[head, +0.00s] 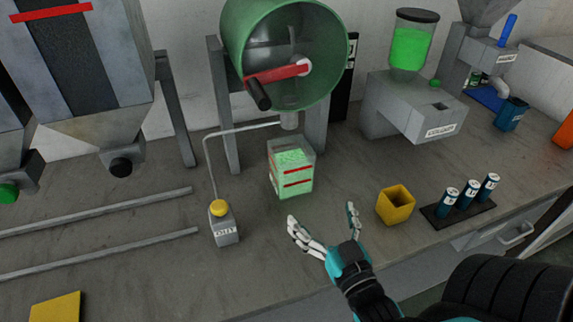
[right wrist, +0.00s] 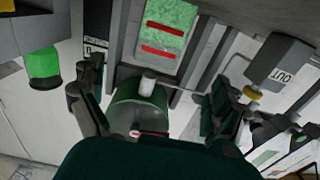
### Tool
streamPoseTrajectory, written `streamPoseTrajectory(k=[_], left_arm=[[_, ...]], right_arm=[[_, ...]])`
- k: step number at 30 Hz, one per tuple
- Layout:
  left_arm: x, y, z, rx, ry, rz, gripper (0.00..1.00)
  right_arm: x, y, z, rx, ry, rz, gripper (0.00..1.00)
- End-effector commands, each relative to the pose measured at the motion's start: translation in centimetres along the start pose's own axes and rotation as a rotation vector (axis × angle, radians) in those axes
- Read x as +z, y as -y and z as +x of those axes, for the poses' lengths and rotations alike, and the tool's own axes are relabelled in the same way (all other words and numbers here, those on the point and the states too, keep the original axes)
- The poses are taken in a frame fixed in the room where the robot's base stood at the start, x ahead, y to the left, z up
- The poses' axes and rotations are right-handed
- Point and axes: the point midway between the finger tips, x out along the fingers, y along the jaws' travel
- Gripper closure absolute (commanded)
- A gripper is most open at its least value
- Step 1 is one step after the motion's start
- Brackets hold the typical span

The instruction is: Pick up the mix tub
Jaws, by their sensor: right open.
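The mix tub (head: 292,170) is a clear box with green granules inside and red lines on its side. It stands upright on the bench under the spout of the green mixer drum (head: 284,55). In the right wrist view the tub (right wrist: 165,37) shows at the top centre, beyond the fingers. My right gripper (head: 321,215) is open and empty, in front of the tub and a little to its right in the head view. It is apart from the tub. My left gripper is not in view.
A dispenser with a yellow button, marked OUT (head: 223,224), stands left of the tub, its thin pipe reaching toward the spout. A yellow open box (head: 395,205) and a dark rack (head: 458,215) with small cylinders stand to the right. Bench around the tub's front is clear.

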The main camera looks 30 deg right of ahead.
Motion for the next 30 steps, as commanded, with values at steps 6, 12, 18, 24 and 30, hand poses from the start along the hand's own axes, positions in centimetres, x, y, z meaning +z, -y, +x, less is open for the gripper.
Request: streamPoseTrajectory(k=[6, 12, 18, 24, 30], left_arm=[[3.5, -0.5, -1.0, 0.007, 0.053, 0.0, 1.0], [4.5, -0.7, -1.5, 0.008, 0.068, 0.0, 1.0], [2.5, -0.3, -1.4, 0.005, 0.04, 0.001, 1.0], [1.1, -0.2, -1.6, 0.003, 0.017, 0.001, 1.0], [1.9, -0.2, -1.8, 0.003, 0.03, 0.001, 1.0]], right_arm=[[-0.4, 0.0, 4.7, -0.001, -0.006, 0.0, 0.0], [-0.2, 0.0, 8.7, -0.001, -0.004, -0.001, 0.0], [-0.1, 0.0, 10.6, 0.0, 0.0, 0.0, 0.0], [-0.2, 0.0, 12.7, -0.001, -0.003, 0.0, 0.0], [-0.1, 0.0, 15.7, -0.001, -0.001, -0.001, 0.0]])
